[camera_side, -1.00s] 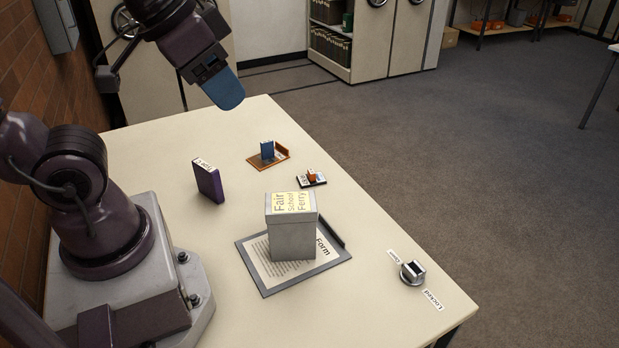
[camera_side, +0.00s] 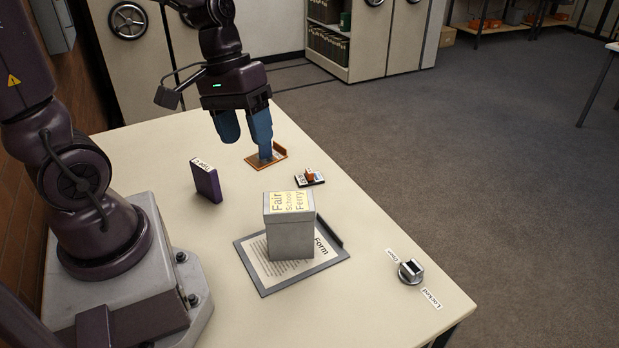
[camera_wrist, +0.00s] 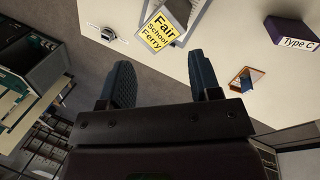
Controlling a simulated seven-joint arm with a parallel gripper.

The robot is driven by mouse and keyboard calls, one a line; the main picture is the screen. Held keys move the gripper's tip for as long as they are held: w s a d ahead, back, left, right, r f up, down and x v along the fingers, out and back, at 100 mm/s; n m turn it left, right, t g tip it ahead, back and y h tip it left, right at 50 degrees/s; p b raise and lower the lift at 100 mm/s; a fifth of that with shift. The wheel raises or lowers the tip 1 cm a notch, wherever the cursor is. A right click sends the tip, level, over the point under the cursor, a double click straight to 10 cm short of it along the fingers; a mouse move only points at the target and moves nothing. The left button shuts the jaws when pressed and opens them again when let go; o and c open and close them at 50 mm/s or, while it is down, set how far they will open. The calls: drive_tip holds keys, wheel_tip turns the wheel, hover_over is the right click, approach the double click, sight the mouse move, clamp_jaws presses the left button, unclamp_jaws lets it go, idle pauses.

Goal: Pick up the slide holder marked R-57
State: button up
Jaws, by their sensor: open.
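I cannot read R-57 on anything in view. A small upright blue block (camera_side: 266,155) stands on an orange-brown tray (camera_side: 280,160); whether it is the slide holder I cannot tell. In the side view, one finger of my gripper (camera_side: 244,140) partly covers the block. My gripper is open and empty, fingers pointing down over the far part of the table. The wrist view shows the open fingers (camera_wrist: 161,72) with the tray (camera_wrist: 256,74) to their right. A purple box (camera_side: 207,184), labelled Type C in the wrist view (camera_wrist: 287,33), stands left of the tray.
A grey box (camera_side: 290,238) labelled Fair School Ferry stands on a grey clipboard (camera_side: 262,283) with a form. A small switch with an orange lever (camera_side: 310,176) sits near the tray. A knob (camera_side: 411,271) with a Locked label is at the right.

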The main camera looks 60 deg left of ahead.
drive_tip(key=w+a+f+n+t+h, duration=0.1)
drive_tip(key=w+f+n+h, duration=0.4)
drive_tip(key=f+n, duration=0.2)
drive_tip(key=n+t+y, duration=0.5)
drive_tip(key=n+t, duration=0.6)
drive_tip(key=n, duration=1)
hover_over(307, 171)
drive_tip(key=s, duration=0.3)
wheel_tip(307, 171, down, 10)
drive_tip(key=f, duration=0.1)
drive_tip(key=shift+a+f, duration=0.2)
drive_tip(key=shift+f, duration=1.55)
wheel_tip(307, 171, down, 3)
drive_tip(key=shift+r, duration=0.1)
drive_tip(key=shift+x, duration=1.45)
drive_tip(key=shift+w+r, duration=0.1)
drive_tip(key=shift+r, duration=0.1)
drive_tip(key=shift+c, duration=0.4)
